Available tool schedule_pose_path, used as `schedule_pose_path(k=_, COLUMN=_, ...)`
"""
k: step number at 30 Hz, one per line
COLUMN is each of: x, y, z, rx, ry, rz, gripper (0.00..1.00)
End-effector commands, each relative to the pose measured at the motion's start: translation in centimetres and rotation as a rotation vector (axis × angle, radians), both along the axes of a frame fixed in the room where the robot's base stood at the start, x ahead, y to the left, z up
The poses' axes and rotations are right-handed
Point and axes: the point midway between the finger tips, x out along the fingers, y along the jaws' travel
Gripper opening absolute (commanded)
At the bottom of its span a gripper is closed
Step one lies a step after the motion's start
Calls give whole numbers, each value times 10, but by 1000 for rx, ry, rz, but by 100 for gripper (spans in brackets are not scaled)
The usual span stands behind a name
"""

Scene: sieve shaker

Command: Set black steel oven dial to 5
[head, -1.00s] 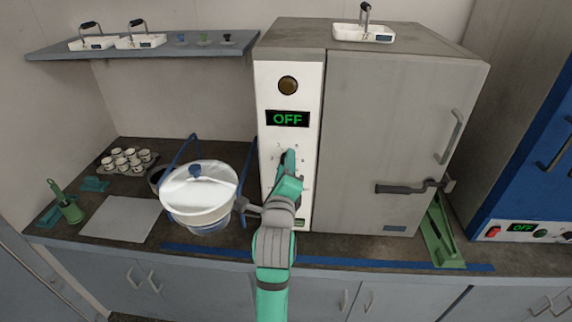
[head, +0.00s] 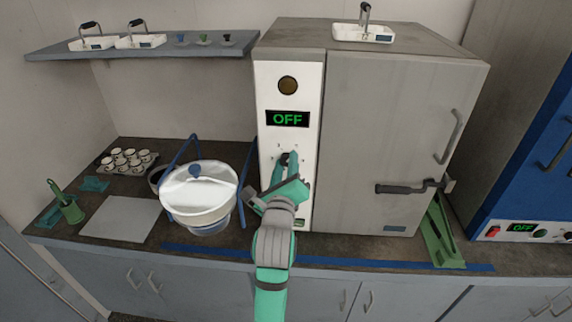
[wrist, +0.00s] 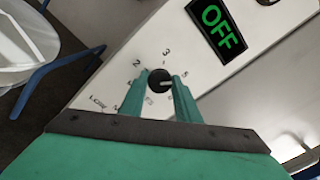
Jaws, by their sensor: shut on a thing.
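The black oven dial (wrist: 160,79) sits on the white control panel (head: 287,60) of the grey oven (head: 400,110). In the wrist view, printed numbers 2, 3 and 5 show around the dial; other marks below are partly hidden by my fingers. A pale line on the dial points roughly toward the right finger. My gripper (wrist: 160,95) has a finger on each side of the dial and is shut on it. In the head view my gripper (head: 287,165) covers most of the dial. The display (head: 287,119) above it reads OFF in green.
A blue machine (head: 530,160) stands far right.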

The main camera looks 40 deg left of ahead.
Motion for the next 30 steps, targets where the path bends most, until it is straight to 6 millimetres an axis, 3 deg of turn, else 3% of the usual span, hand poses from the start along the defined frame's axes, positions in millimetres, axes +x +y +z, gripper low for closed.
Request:
schedule_pose_path(k=6, x=0, y=0, z=-3, rx=-4, ry=4, rz=1, gripper=7)
schedule_pose_path(k=7, x=0, y=0, z=-3, rx=-5, ry=4, rz=0, gripper=32)
schedule_pose_path(k=9, x=0, y=0, z=-2, rx=-5, ry=4, rz=1, gripper=48)
schedule_pose_path(k=20, x=-3, y=-1, z=-1, rx=-3, ry=1, rz=1, gripper=48)
schedule_pose_path(k=30, x=-48, y=-29, z=-2, rx=-4, ry=1, rz=0, gripper=48)
